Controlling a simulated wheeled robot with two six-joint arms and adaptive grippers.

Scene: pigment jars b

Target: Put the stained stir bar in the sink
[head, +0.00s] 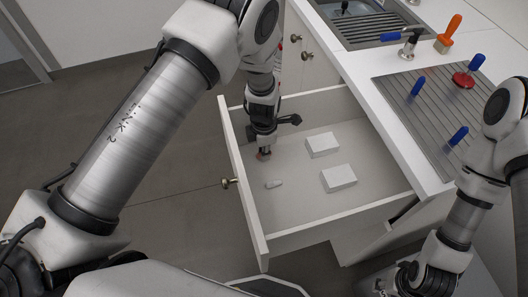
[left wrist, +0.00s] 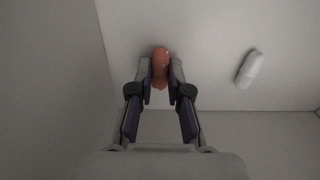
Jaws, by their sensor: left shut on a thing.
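The stained stir bar (left wrist: 160,63), reddish-orange, is between the fingertips of my left gripper (left wrist: 160,80) in the left wrist view. My left gripper (head: 263,148) reaches down into the open drawer (head: 305,228) in the head view, shut on the bar, of which a small orange bit shows. The bar is low, near the drawer floor; I cannot tell whether it touches. A clean white stir bar (head: 274,183) lies on the drawer floor beside it. The dark sink (head: 352,22) is in the counter at the top. My right gripper is out of view.
Two white boxes (head: 322,145) (head: 338,178) lie in the drawer. On the counter are a tap (head: 410,43), an orange-handled brush (head: 449,35) and a grey ribbed mat (head: 430,110) with blue-handled items and a red one. Drawer walls surround my left gripper.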

